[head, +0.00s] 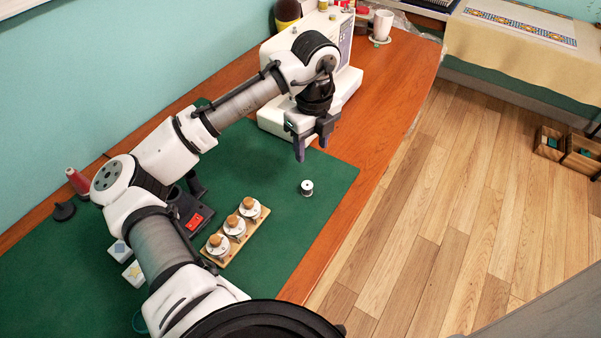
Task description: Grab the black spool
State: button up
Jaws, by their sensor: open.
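A small spool (307,188) with a pale top and a darker body stands upright on the green mat near its right edge. It is the most spool-like dark thing near my gripper, but its thread colour is hard to tell. My gripper (311,150) points down above the mat, just behind the spool in the picture and apart from it. Its two fingers are open with nothing between them. A low black object (63,211) lies at the far left of the mat; I cannot tell what it is.
A white sewing machine (347,85) stands behind my gripper. A wooden rack (240,240) with several orange-topped round pieces is left of the spool. A red thread cone (78,181) is at far left. The green mat (285,235) is bare around the spool.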

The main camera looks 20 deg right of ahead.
jog(key=p, duration=0.1)
send_over(307, 183)
jog(key=f, duration=0.8)
jog(key=shift+s+d+f, duration=0.1)
jog(key=shift+s+d, duration=0.2)
jog(key=shift+a+f+p, duration=0.2)
jog(key=shift+f+p, duration=0.3)
jog(key=shift+f, duration=0.85)
jog(key=shift+a+f+p, duration=0.2)
jog(key=shift+f+p, duration=0.25)
jog(key=shift+f, duration=0.85)
jog(key=c, duration=1.1)
jog(key=shift+o, duration=0.2)
jog(key=shift+r, duration=0.1)
